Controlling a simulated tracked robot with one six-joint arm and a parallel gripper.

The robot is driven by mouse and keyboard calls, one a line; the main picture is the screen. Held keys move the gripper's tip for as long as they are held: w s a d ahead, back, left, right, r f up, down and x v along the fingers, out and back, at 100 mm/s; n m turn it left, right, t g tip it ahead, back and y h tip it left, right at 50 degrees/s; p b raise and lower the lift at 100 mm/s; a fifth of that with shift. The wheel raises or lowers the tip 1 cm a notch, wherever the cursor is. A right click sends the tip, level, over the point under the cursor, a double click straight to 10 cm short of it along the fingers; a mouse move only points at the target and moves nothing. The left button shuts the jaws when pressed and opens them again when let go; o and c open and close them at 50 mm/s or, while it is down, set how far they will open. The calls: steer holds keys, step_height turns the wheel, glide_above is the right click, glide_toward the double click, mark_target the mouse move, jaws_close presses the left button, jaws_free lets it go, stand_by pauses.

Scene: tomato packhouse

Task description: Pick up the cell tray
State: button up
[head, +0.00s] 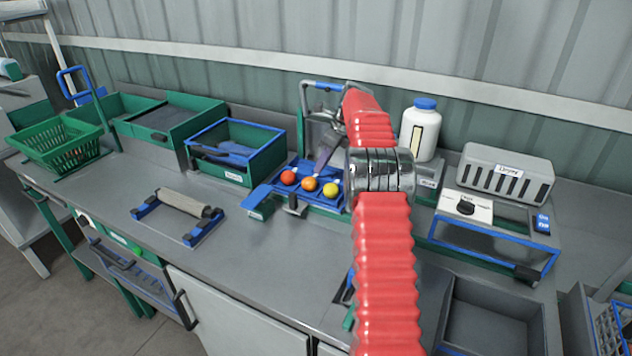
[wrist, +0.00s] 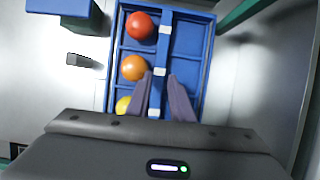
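The cell tray (head: 332,202) is blue and sits on the bench in the middle of the head view. In the wrist view the tray (wrist: 205,52) has cells on both sides of a raised blue bar (wrist: 163,45). A red, an orange and a yellow tomato lie in its left cells. The right cells look empty where they show. My gripper (wrist: 160,76) is over the tray, its two dark fingers apart, one on each side of the bar. I cannot see finger contact with the bar. In the head view my red-sleeved arm hides part of the tray.
A green bin with a blue rim (head: 262,165) stands left of the tray. A white bottle with a blue cap (head: 420,130) and a grey dryer box (head: 508,170) stand right. A roller stand (head: 185,203) lies front left. The front middle bench is clear.

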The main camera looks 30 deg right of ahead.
mark_target(315, 175)
steer(key=shift+x, duration=2.3)
steer(key=shift+w, duration=0.1)
steer(key=shift+c, duration=0.6)
jaws_close()
steer(key=shift+r, duration=0.1)
